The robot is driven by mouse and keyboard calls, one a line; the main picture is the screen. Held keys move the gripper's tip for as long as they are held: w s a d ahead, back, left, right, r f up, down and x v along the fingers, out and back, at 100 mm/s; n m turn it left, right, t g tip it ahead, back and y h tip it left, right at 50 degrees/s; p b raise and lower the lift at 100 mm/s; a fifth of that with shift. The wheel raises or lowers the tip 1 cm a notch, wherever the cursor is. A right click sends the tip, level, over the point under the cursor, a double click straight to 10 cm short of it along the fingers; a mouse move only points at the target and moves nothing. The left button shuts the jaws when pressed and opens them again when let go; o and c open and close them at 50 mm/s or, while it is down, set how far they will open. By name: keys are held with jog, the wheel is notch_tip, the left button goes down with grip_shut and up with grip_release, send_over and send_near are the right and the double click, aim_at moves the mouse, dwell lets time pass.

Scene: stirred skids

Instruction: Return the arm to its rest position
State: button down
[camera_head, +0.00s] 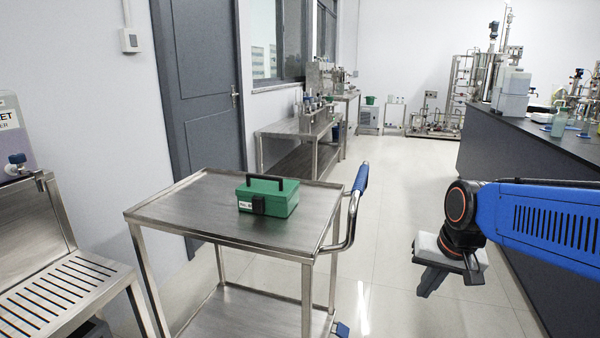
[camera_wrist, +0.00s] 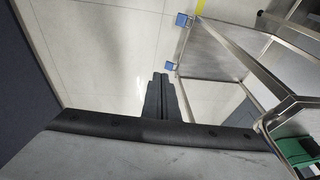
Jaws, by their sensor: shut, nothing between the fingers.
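My arm is blue and reaches in from the right edge in the head view. My gripper (camera_head: 428,285) hangs below its wrist, pointing down over open floor to the right of the steel cart. In the wrist view the dark fingers of my gripper (camera_wrist: 160,82) are together with nothing between them. The gripper is apart from the cart and from the dark counter.
A steel cart (camera_head: 190,205) with a blue handle carries a green case (camera_head: 267,196). A dark counter (camera_head: 535,160) with lab equipment runs along the right. A slotted steel bench (camera_head: 62,300) stands at left. Pale floor (camera_head: 395,200) lies clear between cart and counter.

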jog(key=s+d+f+n+t, duration=0.1)
jog(key=s+n, duration=0.2)
jog(key=s, duration=1.1)
jog(key=shift+f+h, duration=0.3)
jog(key=shift+f, duration=0.05)
